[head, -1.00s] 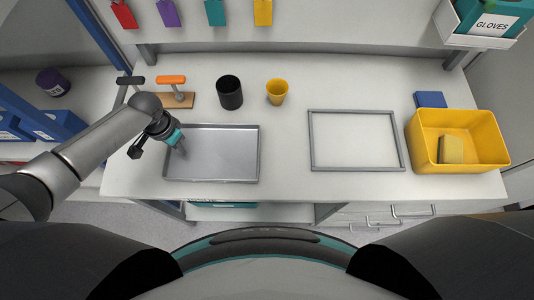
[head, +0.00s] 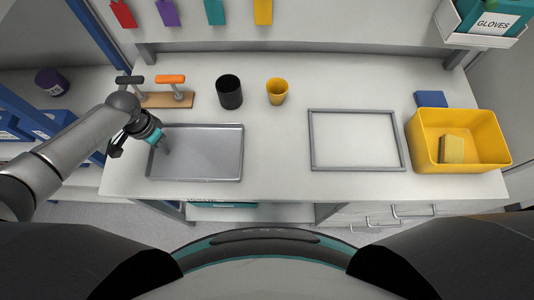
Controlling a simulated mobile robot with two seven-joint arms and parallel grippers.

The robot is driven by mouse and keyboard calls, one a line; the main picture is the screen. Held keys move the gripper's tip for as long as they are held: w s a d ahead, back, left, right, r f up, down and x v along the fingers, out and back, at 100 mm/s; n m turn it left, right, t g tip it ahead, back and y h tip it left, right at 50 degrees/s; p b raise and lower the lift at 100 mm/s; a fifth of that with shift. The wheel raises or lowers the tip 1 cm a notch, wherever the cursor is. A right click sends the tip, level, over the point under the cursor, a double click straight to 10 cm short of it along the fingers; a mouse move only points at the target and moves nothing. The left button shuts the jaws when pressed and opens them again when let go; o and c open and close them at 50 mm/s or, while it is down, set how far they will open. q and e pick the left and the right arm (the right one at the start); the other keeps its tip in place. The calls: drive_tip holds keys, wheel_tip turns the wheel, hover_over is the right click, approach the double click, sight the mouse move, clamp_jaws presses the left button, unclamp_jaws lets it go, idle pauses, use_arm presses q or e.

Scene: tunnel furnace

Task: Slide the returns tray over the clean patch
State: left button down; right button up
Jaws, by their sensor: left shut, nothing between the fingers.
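The grey metal tray (head: 205,178) lies flat on the left part of the white bench. It looks empty apart from my fingers. My left gripper (head: 164,149) is shut with nothing held, and its fingertips point down inside the tray close to its left wall. I cannot tell whether they touch that wall or the tray floor. A thin grey rectangular frame (head: 312,140) lies right of centre around a bare, light patch (head: 357,140), well apart from the tray. My right gripper is out of view.
A black cup (head: 229,92) and a yellow cup (head: 277,91) stand behind the tray. A wooden board with handled tools (head: 165,101) lies behind its left end. A yellow bin (head: 460,165) with a sponge stands at right, a blue block (head: 430,99) behind it. Bench between tray and frame is clear.

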sight(142, 156)
use_arm(q)
drive_tip(key=shift+s+a+f+b, duration=0.15)
drive_tip(key=shift+a, duration=0.8)
drive_tip(key=shift+s+a+f+b, duration=0.15)
drive_tip(key=shift+s+a+b, duration=0.05)
drive_tip(key=shift+a, duration=0.75)
drive_tip(key=shift+s+a+f+b, duration=0.15)
drive_tip(key=shift+a, duration=0.8)
drive_tip(key=shift+a+b, duration=0.65)
drive_tip(key=shift+a, duration=1.1)
drive_tip(key=shift+d, duration=0.25)
drive_tip(key=shift+w+d+p, duration=0.1)
drive_tip(key=shift+d+p, duration=0.6)
wheel_tip(142, 156, up, 9)
drive_tip(key=p, duration=0.9)
drive_tip(key=shift+w, duration=0.3)
drive_tip(key=shift+a, duration=0.1)
drive_tip(key=shift+r, duration=0.1)
